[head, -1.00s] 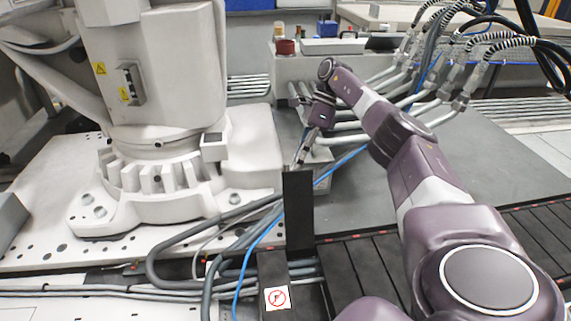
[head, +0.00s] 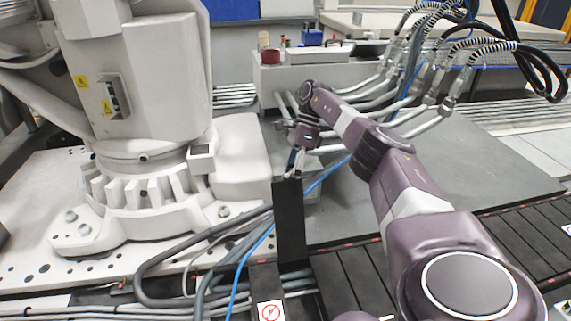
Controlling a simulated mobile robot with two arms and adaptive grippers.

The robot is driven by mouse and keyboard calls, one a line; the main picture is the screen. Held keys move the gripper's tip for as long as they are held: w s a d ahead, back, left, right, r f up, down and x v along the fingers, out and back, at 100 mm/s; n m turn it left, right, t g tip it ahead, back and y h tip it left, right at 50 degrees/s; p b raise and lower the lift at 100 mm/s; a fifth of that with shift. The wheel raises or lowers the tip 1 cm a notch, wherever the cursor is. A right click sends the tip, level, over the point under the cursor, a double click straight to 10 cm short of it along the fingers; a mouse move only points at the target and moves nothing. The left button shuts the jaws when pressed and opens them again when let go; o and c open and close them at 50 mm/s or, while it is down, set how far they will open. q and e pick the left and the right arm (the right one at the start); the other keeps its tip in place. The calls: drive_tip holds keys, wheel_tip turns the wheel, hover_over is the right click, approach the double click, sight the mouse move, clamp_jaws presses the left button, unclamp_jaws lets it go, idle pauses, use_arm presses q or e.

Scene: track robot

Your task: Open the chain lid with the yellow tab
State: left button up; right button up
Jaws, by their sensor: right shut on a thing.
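A narrow black panel, which looks like the chain lid (head: 290,222), stands upright above the black cable chain (head: 362,278) in the middle of the head view. My right gripper (head: 293,170) comes down from above and is shut on the lid's top edge. Its fingertips are small and partly blend with the grey behind. I cannot make out the yellow tab; it may be hidden in the grip. My left gripper is not in view.
A large white industrial robot base (head: 150,200) stands close on the left. Grey and blue cables (head: 215,255) run beside the lid's foot. Corrugated hoses (head: 440,75) hang at the upper right. The grey floor plate (head: 450,165) to the right is clear.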

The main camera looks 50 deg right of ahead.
wheel_tip(320, 180, up, 10)
drive_tip(key=shift+w+f, duration=0.15)
drive_tip(key=shift+f, duration=0.05)
idle(0.8)
